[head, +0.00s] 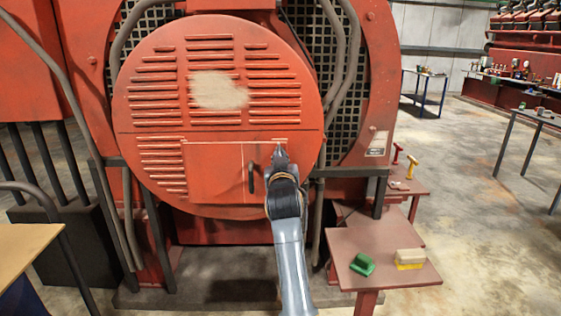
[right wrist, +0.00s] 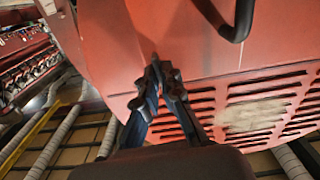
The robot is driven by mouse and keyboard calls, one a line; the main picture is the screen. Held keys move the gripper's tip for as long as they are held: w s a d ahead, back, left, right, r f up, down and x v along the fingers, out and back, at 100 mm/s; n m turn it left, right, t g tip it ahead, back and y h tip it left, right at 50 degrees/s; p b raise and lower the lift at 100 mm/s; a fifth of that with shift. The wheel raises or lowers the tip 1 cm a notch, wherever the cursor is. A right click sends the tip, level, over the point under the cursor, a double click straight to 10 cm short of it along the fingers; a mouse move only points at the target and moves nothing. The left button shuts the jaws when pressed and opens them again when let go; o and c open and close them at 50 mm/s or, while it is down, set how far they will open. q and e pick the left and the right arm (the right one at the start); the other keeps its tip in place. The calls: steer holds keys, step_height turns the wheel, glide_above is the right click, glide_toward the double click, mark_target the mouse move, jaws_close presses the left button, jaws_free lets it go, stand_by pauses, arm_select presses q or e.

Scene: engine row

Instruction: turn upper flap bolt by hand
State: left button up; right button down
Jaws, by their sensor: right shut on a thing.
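The round red engine cover (head: 150,110) fills the middle of the head view. Its lower part has a rectangular flap (head: 218,168) with a dark curved handle (head: 252,178), which also shows in the right wrist view (right wrist: 238,24). My right gripper (head: 280,156) reaches up from below to the flap's upper right corner. In the right wrist view its fingertips (right wrist: 160,76) are closed together against the red surface, shut on the upper flap bolt. The bolt itself is hidden by the fingers. The flap looks closed against the cover. My left gripper is not in view.
A small red table (head: 385,275) at the lower right holds a green-handled brush (head: 362,264) and a yellow-and-cream brush (head: 410,258). Behind it, a lower stand holds a red and a yellow tool (head: 411,167). Grey pipes flank the cover. Open floor lies to the right.

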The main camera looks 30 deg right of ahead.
steer(key=shift+f+m, duration=0.15)
steer(key=shift+m, duration=0.35)
steer(key=c, duration=1.5)
jaws_free()
steer(key=v, duration=0.7)
steer(key=shift+s+a, duration=0.2)
